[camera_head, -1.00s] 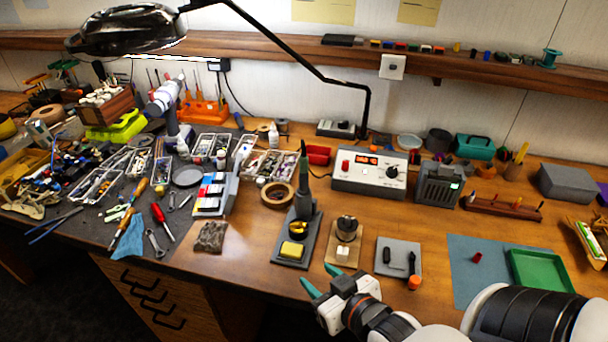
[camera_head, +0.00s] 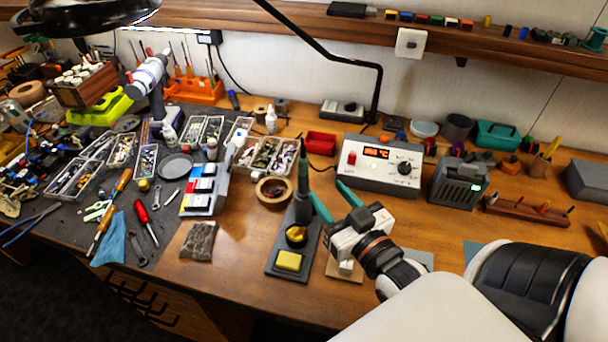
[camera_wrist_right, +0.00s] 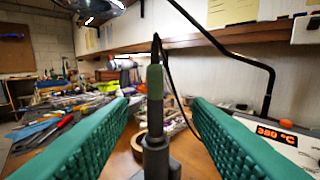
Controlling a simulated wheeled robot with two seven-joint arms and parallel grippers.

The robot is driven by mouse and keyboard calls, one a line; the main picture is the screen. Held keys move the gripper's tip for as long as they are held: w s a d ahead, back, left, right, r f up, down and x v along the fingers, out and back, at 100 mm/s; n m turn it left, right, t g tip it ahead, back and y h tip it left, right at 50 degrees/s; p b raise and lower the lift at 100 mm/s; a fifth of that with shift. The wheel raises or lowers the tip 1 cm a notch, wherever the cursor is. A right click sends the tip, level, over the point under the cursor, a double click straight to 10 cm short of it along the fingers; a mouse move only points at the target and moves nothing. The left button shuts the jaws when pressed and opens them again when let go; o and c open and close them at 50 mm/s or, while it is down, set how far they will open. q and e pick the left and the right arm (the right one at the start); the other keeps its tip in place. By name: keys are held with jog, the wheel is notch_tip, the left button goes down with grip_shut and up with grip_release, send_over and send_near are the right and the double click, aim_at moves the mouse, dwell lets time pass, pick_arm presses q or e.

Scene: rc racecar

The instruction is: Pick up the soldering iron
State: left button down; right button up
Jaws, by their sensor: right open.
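The soldering iron (camera_head: 303,173) stands upright in its dark stand (camera_head: 296,225), with its green grip above the holder. The stand's base carries a yellow sponge (camera_head: 288,261) and a brass-coloured tip cleaner (camera_head: 296,234). My right gripper (camera_head: 332,196) is open, just right of the iron, its green fingers pointing toward it. In the right wrist view the iron's green grip (camera_wrist_right: 155,82) shows upright between the two spread fingers, a little beyond them and apart from both. My left gripper is not in view.
The soldering station (camera_head: 378,163) with a lit display stands behind my right gripper. A tape roll (camera_head: 273,190) and a white-grey rack (camera_head: 207,188) lie left of the iron. A black lamp arm (camera_head: 330,75) reaches over the back of the bench.

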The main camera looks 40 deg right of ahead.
aim_at(306, 169)
jog(key=w+p, duration=0.1)
jog(key=w, duration=0.3)
jog(key=shift+d, duration=0.15)
jog(key=w+p, duration=0.2)
jog(key=w, duration=0.1)
jog(key=shift+w+a+r, duration=0.2)
jog(key=shift+r, duration=0.2)
jog(key=shift+w+d+f+p, duration=0.1)
jog(key=shift+w+f+p, duration=0.1)
jog(key=shift+w, duration=0.3)
jog(key=shift+w+f+p, duration=0.1)
jog(key=shift+w+p, duration=0.05)
jog(key=shift+w, duration=0.45)
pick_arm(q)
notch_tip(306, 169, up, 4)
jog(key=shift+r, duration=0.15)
pick_arm(e)
jog(key=shift+c, duration=1.3)
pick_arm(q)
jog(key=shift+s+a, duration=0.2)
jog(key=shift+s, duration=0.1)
pick_arm(e)
grip_shut()
